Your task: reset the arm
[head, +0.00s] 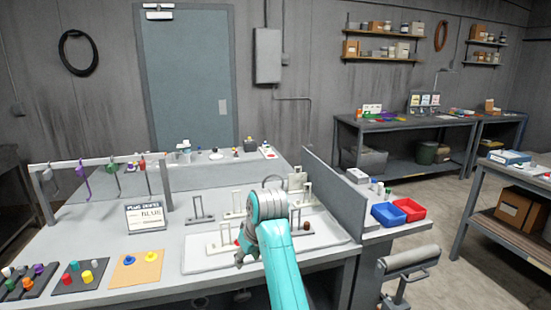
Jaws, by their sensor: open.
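My teal arm reaches up from the bottom of the head view over the near edge of the grey workbench (110,262). My gripper (241,262) points down at the left of the arm, over the front part of a white tray (195,266). It is small and partly hidden by the wrist, and its jaws are open. I see nothing held in it. White stands (224,236) stand in the tray behind it. A small red item shows close to the gripper; I cannot tell whether they touch.
A grey divider (334,193) stands right, with blue (388,215) and red (410,209) bins beyond.

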